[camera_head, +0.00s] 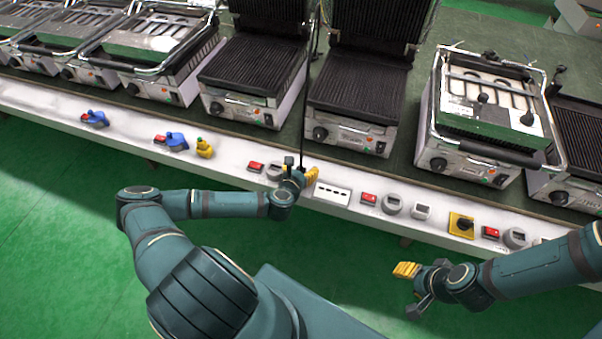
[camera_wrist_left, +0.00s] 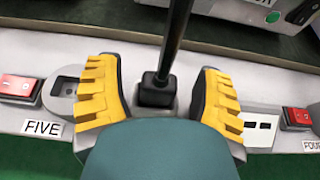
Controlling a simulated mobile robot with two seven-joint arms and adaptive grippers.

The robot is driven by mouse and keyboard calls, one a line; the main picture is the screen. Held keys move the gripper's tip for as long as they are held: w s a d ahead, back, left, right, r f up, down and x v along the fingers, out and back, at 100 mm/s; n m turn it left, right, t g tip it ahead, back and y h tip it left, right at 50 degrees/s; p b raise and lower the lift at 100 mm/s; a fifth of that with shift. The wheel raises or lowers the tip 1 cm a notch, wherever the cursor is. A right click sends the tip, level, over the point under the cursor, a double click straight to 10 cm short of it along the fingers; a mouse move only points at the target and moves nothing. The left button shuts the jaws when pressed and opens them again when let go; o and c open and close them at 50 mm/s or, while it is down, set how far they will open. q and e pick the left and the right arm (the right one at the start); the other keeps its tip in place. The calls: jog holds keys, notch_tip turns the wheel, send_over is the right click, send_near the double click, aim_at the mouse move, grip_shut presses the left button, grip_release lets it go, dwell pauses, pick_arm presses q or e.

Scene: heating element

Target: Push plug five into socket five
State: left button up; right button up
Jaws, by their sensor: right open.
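In the left wrist view, a black plug (camera_wrist_left: 156,92) with a dark cable (camera_wrist_left: 178,35) rising from it stands upright between the two yellow fingers of my left gripper (camera_wrist_left: 157,98). Gaps show on both sides of the plug, so the fingers are open around it without gripping. The socket under the plug is mostly hidden, and I cannot tell how deep the plug sits. A FIVE label (camera_wrist_left: 42,128) is at the left. In the head view, my left gripper (camera_head: 301,177) is at the ledge. My right gripper (camera_head: 405,270) is open and empty, away from the ledge.
A red switch (camera_wrist_left: 18,88) and a grey rounded unit (camera_wrist_left: 65,90) are left of the fingers. A white slotted panel (camera_head: 332,193) is to the right. Contact grills (camera_head: 360,90) line the table behind. Blue plugs (camera_head: 172,141) and a yellow one (camera_head: 205,148) are further left.

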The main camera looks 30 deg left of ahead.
pick_arm(q)
grip_shut()
